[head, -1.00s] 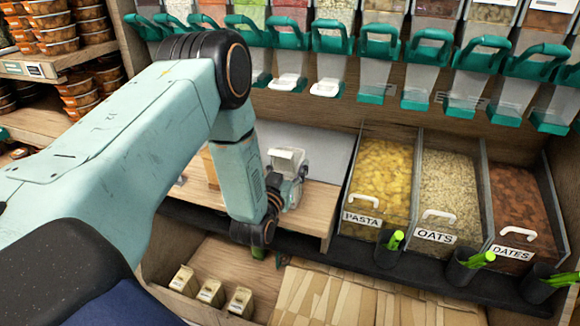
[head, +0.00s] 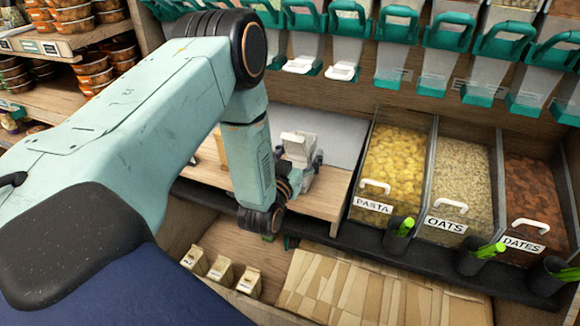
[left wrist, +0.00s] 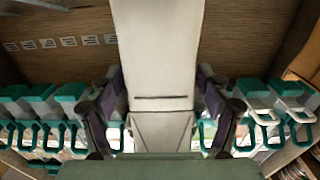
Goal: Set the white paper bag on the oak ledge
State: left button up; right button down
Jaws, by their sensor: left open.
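The white paper bag (head: 299,146) shows in the head view above the pale oak ledge (head: 325,205), just beyond my left wrist. My left gripper (head: 296,178) is at the bag and partly hides its lower part. In the left wrist view the bag (left wrist: 158,45) fills the middle as a tall pale panel with a crease. The dark fingers of my left gripper (left wrist: 163,115) are open, one on each side of the bag. Whether the bag's base touches the ledge is hidden. My right gripper is not in view.
Bins of pasta (head: 395,165), oats (head: 459,175) and dates (head: 533,196) stand right of the ledge. Teal-handled dispensers (head: 437,38) hang above. Small labelled packets (head: 221,271) and flat kraft bags (head: 350,290) lie below. A grey panel (head: 340,135) backs the ledge.

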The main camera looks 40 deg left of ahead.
pick_arm(q)
jog(key=p+v, duration=0.1)
jog(key=v, duration=0.9)
jog(key=shift+s, duration=0.15)
